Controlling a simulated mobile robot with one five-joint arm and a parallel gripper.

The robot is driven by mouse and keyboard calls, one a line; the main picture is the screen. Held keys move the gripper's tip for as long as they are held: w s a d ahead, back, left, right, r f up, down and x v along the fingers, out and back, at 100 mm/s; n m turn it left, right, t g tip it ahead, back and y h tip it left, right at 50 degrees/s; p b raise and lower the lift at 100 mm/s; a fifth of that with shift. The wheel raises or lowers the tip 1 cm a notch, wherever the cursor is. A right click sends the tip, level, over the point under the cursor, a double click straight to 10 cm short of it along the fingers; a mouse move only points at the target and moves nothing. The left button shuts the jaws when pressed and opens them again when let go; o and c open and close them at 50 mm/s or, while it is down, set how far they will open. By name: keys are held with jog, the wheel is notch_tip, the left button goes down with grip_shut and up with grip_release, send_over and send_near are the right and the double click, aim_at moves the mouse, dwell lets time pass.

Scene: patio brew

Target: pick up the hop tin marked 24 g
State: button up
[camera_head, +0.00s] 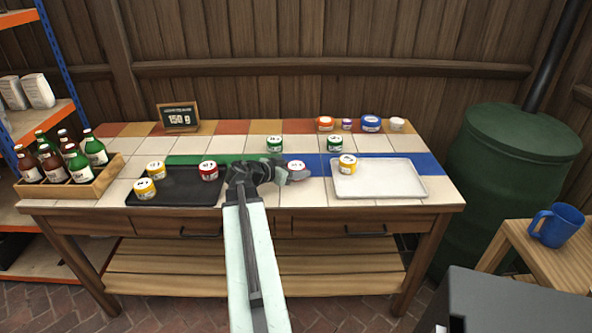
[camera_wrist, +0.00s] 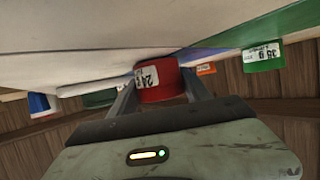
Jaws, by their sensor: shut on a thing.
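The hop tin marked 24 g (camera_wrist: 160,84) is red with a white label and sits between the two fingers of my gripper (camera_wrist: 158,92) in the wrist view. In the head view the tin (camera_head: 296,164) is partly hidden by my gripper (camera_head: 290,176), over the middle of the tiled table between the two trays. My gripper is shut on it. I cannot tell whether the tin touches the table. Another red tin (camera_head: 208,170) stands on the black tray (camera_head: 180,199), with two yellow tins (camera_head: 156,170) on the same tray.
A white tray (camera_head: 400,180) at right holds a yellow tin (camera_head: 348,163). Two green tins (camera_head: 275,145) stand behind. Several small tins line the back right. A sign (camera_head: 179,117) reads 150 g. A bottle crate (camera_head: 90,187) stands at left.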

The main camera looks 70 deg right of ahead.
aim_at(296, 166)
notch_tip(296, 166, up, 10)
jog(key=p, duration=0.9)
jog(key=shift+p, duration=0.35)
jog(key=shift+f, duration=0.1)
